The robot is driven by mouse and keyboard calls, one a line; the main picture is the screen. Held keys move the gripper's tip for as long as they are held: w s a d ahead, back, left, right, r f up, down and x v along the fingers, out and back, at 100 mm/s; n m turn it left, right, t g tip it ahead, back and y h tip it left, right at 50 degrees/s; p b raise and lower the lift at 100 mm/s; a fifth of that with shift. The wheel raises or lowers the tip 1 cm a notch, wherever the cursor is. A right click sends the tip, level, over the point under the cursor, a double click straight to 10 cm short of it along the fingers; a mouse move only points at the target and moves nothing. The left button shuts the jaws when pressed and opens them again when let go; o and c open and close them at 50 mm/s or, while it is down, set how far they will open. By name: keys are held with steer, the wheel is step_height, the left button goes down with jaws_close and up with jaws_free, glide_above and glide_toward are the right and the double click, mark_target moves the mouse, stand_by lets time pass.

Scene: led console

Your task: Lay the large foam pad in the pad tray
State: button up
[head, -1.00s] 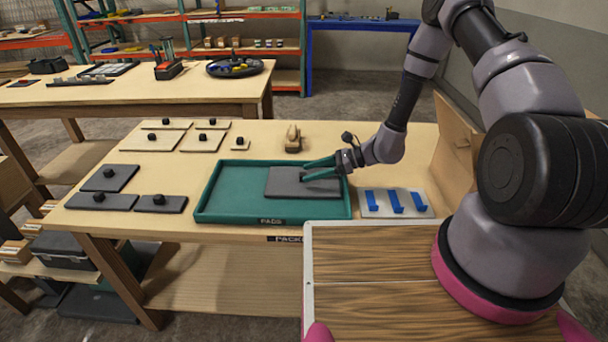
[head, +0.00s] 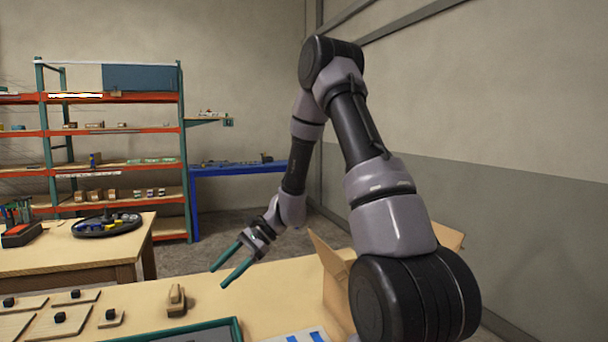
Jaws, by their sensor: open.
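My gripper (head: 218,279) is open and empty, raised above the packing table, with its two green fingers angled down to the left. My fingers are apart from the tray rim, higher in the picture.
Pale knobbed plates (head: 75,297) lie at the table's left. A small wooden tool (head: 176,301) sits behind the tray. A board with blue strips (head: 308,336) lies to its right. An upright brown panel (head: 333,277) stands on the table's right side.

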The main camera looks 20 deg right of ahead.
steer(key=s+d+r+n+t+h, duration=0.2)
steer(key=s+r, duration=0.4)
steer(key=r, duration=0.3)
steer(key=s+d+r+n+t+h, duration=0.3)
steer(key=s+d+r, duration=0.3)
steer(key=r, duration=0.3)
steer(key=s+d+r+n+t+h, duration=0.2)
steer(key=s+d+r, duration=0.4)
steer(key=r, duration=0.4)
steer(key=shift+s+d+n+t+h, duration=0.2)
steer(key=shift+s+n+t+h, duration=0.15)
steer(key=shift+t+h, duration=0.4)
